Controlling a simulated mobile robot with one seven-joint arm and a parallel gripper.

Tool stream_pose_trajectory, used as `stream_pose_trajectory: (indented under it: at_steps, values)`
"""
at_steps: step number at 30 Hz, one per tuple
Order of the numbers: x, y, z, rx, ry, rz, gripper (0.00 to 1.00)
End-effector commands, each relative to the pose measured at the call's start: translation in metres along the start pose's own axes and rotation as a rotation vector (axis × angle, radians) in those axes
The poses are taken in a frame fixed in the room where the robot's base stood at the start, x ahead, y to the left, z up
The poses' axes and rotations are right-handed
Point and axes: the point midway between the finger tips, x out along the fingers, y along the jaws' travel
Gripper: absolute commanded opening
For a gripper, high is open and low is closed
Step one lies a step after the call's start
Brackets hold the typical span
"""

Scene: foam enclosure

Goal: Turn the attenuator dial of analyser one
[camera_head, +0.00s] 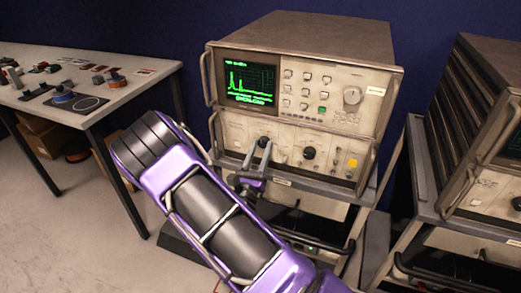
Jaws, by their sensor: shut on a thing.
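An analyser (305,45) stands on a cart in the middle, with a lit green screen (248,80) showing a trace with tall peaks at the left. A line of bright green text, perhaps a warning, runs along the screen's bottom. My gripper (257,156) reaches the left part of the analyser's lower panel. It is shut on a dial there, which the fingers mostly hide, so its setting cannot be read. A black knob (309,153) is free to the right of it.
A second analyser (480,192) stands on a cart at the right, partly cut off. A table (110,65) with small parts stands at the left. Metal handles (206,78) stick out beside the analyser's panels. My purple arm covers the lower middle.

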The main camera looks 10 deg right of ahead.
Motion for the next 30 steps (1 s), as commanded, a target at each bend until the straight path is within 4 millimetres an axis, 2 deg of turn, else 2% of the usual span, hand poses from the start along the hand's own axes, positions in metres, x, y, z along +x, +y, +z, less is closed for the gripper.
stream_pose_trajectory:
  at_steps: [8, 21, 30]
  values:
    - [-0.001, 0.0017, -0.0015, 0.128, 0.001, -0.053, 0.0]
    - [-0.0009, 0.0037, -0.0013, 0.444, 0.003, -0.184, 0.0]
    - [-0.0006, 0.0044, -0.0006, 0.582, 0.004, -0.241, 0.0]
